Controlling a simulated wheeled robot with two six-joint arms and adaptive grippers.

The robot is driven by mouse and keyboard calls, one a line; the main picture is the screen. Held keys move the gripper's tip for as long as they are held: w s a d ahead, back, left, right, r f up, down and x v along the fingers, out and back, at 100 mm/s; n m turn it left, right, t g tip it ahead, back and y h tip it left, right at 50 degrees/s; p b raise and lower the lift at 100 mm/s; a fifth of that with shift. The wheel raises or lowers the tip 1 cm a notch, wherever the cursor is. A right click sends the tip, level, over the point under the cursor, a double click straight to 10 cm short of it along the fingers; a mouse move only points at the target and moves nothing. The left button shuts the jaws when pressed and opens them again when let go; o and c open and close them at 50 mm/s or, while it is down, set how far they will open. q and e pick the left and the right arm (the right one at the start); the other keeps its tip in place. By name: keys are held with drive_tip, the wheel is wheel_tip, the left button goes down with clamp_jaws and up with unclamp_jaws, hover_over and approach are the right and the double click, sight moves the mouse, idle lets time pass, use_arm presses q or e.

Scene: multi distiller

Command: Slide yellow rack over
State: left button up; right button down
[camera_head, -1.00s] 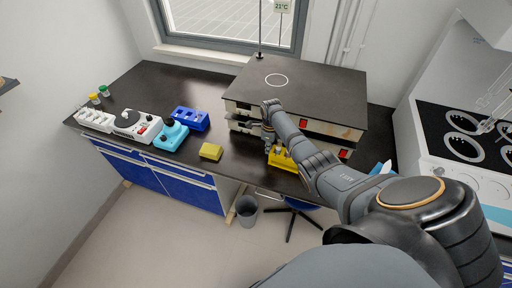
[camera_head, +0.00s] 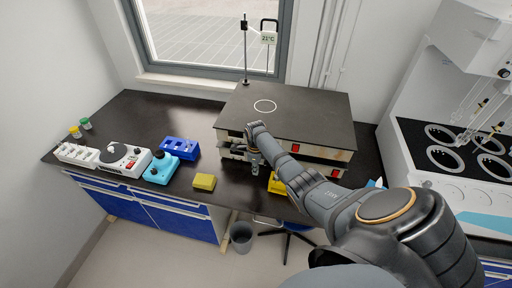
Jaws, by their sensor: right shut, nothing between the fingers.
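The yellow rack (camera_head: 276,183) stands on the dark bench in front of the flat-topped box. My right arm hides much of it. My right gripper (camera_head: 254,168) is shut and empty, just left of the rack and in front of the box. Whether it touches the rack I cannot tell. My left gripper is not in view.
The flat-topped box (camera_head: 300,108) stands behind. A yellow block (camera_head: 204,182) lies to the left on the bench (camera_head: 222,203). Further left are a blue rack (camera_head: 179,148), a light-blue device (camera_head: 160,170) and a white stirrer (camera_head: 123,160). The bench's front edge is close.

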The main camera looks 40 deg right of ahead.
wheel_tip(320, 180, up, 8)
drive_tip(key=s, duration=0.2)
drive_tip(key=s+a+f+n+t+h, duration=0.15)
drive_tip(key=s+a+f+n, duration=0.35)
drive_tip(key=s+a+n, duration=0.75)
drive_tip(key=s+a+r+n+t, duration=0.35)
drive_tip(key=s+r+n, duration=0.35)
drive_tip(key=s+n, duration=0.7)
wheel_tip(320, 180, down, 29)
drive_tip(key=d+n+g+b, duration=0.2)
drive_tip(key=d+n+b, duration=0.1)
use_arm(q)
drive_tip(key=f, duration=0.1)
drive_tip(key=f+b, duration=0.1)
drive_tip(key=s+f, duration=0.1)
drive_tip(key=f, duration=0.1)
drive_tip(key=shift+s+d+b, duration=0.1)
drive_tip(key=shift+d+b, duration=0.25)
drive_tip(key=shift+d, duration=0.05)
use_arm(e)
drive_tip(key=s+f+g, duration=0.1)
drive_tip(key=s+f, duration=1.6)
drive_tip(key=shift+s+d+f+m+g+y, duration=0.25)
drive_tip(key=shift+d+f+m+g+y, duration=0.1)
drive_tip(key=shift+d, duration=0.1)
